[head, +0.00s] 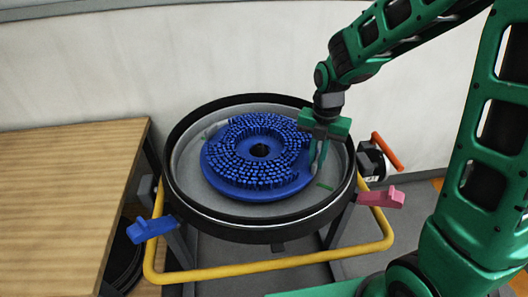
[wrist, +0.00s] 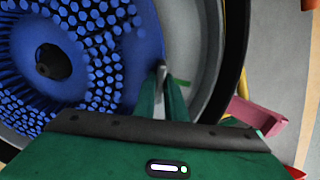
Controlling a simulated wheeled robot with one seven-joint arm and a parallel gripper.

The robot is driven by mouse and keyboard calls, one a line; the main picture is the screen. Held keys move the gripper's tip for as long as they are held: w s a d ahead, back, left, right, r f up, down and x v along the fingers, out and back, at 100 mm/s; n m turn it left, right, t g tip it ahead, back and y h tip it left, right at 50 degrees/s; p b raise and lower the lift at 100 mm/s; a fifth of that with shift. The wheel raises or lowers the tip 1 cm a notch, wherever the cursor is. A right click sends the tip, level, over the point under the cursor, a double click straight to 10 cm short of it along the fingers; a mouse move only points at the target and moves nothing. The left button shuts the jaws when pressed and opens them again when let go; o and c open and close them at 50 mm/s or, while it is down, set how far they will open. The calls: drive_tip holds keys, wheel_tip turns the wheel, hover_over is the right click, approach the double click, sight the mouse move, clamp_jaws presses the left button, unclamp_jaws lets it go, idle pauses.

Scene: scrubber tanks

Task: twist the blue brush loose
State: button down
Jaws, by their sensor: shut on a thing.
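The blue brush (head: 258,150) is a round disc with blue bristle tufts on top and a dark hole in its middle. It lies flat in a round grey tank (head: 200,208) with a black rim. My gripper (head: 318,166) reaches down at the brush's right edge. In the wrist view the brush (wrist: 95,50) fills the left side, and the fingers of my gripper (wrist: 163,85) are close together at its outer edge, where they are shut on the rim. The fingertips partly hide the spot they grip.
A yellow tube frame (head: 270,270) surrounds the tank. A blue lever (head: 150,229) sticks out at front left, a pink lever (head: 382,197) at right, and an orange handle (head: 387,151) beyond it. A wooden table (head: 65,210) stands at left, a pale wall behind.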

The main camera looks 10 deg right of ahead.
drive_tip(key=shift+w+d+n, duration=0.25)
drive_tip(key=shift+w+n, duration=0.1)
drive_tip(key=shift+w, duration=0.15)
drive_tip(key=shift+w+d+n, duration=0.25)
drive_tip(key=shift+w+n, duration=0.1)
drive_tip(key=shift+w, duration=0.1)
drive_tip(key=shift+w, duration=0.15)
drive_tip(key=shift+w+d+n, duration=0.25)
drive_tip(key=shift+w+n, duration=0.2)
drive_tip(key=shift+w, duration=0.1)
drive_tip(key=shift+w+d+n, duration=0.25)
drive_tip(key=shift+w+n, duration=0.2)
drive_tip(key=shift+w, duration=0.1)
drive_tip(key=shift+w, duration=0.1)
drive_tip(key=shift+w+d+n, duration=0.15)
drive_tip(key=shift+w+n, duration=0.3)
drive_tip(key=shift+w, duration=0.25)
drive_tip(key=shift+w+d+n, duration=0.15)
drive_tip(key=shift+w+n, duration=0.3)
drive_tip(key=shift+w, duration=0.2)
drive_tip(key=shift+w, duration=0.1)
